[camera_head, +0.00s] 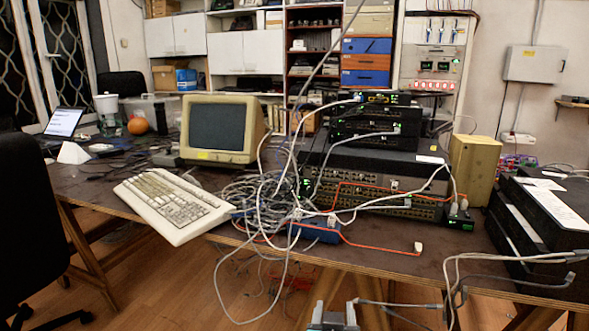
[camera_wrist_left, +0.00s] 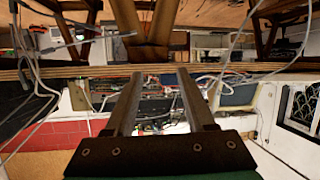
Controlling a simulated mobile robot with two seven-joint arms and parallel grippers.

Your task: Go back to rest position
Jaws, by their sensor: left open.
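My left gripper (camera_head: 335,312) shows at the bottom edge of the head view, in front of the table and below its front edge. Its two fingers are apart and nothing is between them. In the left wrist view, which looks upside down, the same gripper (camera_wrist_left: 156,90) has two parallel grey fingers spread wide and empty, with the table edge (camera_wrist_left: 60,73) crossing beyond them. My right gripper is not in view.
Loose grey cables (camera_head: 455,285) hang over the table's front edge, right of the gripper. The table (camera_head: 390,262) holds a keyboard (camera_head: 172,203), a monitor (camera_head: 220,128), tangled cables and stacked network devices (camera_head: 375,180). A black chair (camera_head: 30,215) stands at the left.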

